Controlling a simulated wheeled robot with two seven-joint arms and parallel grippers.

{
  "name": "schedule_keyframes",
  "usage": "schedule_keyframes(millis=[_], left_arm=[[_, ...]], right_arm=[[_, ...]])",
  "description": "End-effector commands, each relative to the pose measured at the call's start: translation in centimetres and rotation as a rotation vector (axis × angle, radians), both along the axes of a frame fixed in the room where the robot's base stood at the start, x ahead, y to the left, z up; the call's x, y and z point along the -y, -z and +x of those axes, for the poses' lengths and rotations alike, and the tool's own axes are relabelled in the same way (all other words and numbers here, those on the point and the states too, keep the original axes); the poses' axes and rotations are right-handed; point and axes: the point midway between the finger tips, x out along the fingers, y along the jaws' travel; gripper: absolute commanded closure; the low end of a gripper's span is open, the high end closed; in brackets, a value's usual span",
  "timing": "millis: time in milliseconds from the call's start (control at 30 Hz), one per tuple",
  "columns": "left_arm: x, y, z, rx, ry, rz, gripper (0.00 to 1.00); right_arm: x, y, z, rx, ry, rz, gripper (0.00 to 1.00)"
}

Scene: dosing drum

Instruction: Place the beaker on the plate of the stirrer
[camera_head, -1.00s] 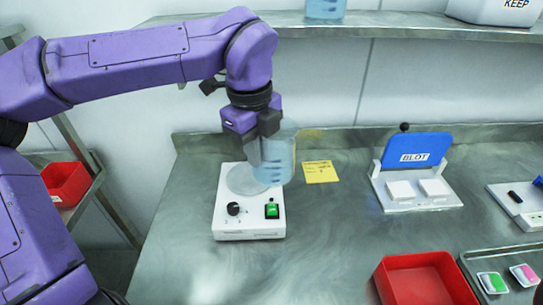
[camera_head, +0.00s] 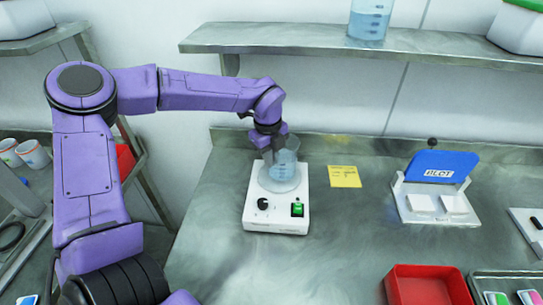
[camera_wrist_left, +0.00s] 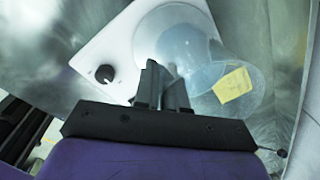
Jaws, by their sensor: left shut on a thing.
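A clear beaker with bluish liquid (camera_head: 284,166) is upright over the round plate (camera_head: 275,186) of the white stirrer (camera_head: 275,222). Its base overlaps the plate in the head view; I cannot tell whether it touches. My left gripper (camera_head: 270,153) is shut on the beaker's wall at its left side. In the left wrist view the beaker (camera_wrist_left: 190,45) lies beyond the dark fingers (camera_wrist_left: 166,85), and the stirrer (camera_wrist_left: 105,45) with its black knob is to the left. My right gripper is not in view.
A yellow note (camera_head: 344,176) lies on the bench right of the stirrer. A blue-backed "BLOT" stand (camera_head: 441,166) is further right. A red tray (camera_head: 428,284) is at the front right. Another beaker (camera_head: 369,20) stands on the shelf above. Bench in front of the stirrer is clear.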

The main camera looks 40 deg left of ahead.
Motion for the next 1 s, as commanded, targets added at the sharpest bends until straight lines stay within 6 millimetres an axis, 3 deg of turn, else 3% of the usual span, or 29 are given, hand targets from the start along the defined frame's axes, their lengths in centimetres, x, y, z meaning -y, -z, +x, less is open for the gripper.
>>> schedule_keyframes(millis=[100,400,500,867,1000], left_arm=[[0.0,1.0,0.1,0.002,-0.001,-0.002,1.00],[0.0,1.4,0.2,0.002,-0.002,-0.002,1.00],[0.0,1.5,0.1,-0.001,-0.002,-0.002,0.64],[0.0,0.9,0.1,0.001,-0.003,-0.001,0.64],[0.0,-1.8,0.0,0.006,-0.003,-0.003,0.64]], right_arm=[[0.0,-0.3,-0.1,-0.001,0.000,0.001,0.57],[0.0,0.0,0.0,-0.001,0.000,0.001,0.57],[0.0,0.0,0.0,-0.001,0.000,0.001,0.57],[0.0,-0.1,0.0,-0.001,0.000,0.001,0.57],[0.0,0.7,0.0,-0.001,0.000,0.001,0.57]])
